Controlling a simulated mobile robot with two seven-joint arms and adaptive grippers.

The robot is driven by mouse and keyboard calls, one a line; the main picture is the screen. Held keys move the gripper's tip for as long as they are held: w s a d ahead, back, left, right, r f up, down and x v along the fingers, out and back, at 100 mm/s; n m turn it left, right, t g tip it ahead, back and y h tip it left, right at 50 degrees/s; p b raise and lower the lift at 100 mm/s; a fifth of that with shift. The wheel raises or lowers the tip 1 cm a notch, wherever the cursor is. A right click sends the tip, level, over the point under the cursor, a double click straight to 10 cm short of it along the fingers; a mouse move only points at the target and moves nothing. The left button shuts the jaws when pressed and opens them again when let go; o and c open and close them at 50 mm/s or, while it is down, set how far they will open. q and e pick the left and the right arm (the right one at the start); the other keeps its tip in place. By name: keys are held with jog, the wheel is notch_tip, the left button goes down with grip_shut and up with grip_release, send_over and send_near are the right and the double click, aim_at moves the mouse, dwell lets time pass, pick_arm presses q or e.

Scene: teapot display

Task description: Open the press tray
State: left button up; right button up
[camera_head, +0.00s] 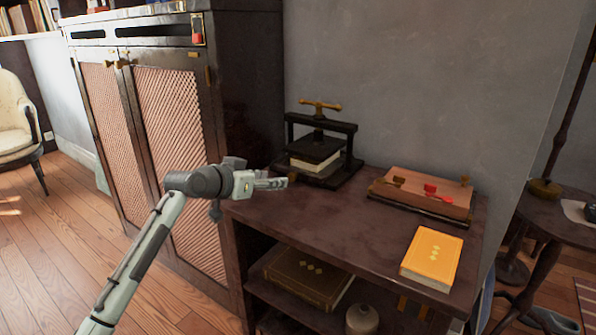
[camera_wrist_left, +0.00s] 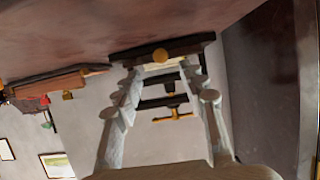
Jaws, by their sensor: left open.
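A black book press (camera_head: 345,129) with a brass screw handle (camera_head: 320,107) stands upright on the brown table against the wall. A dark book with pale page edges (camera_head: 316,150) lies inside it. The press tray (camera_head: 318,179) is the dark slab under the book. In the left wrist view, upside down, the tray front (camera_wrist_left: 192,44) shows with a round brass knob (camera_wrist_left: 160,55). My left gripper (camera_head: 285,183) is at the table's left edge, just in front of the tray. In the left wrist view its fingers (camera_wrist_left: 160,78) are open, with the knob between them, apparently untouched. My right gripper is out of view.
A wooden board with brass and red fittings (camera_head: 420,192) lies right of the press. A yellow book (camera_head: 432,257) is at the front right. A dark cabinet (camera_head: 245,70) stands at the left. The middle of the tabletop (camera_head: 340,222) is clear.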

aim_at(290, 176)
pick_arm(q)
jog(key=shift+w+d, duration=0.4)
jog(key=shift+w, duration=0.2)
jog(key=x, duration=0.7)
grip_shut()
jog(key=shift+a, duration=0.1)
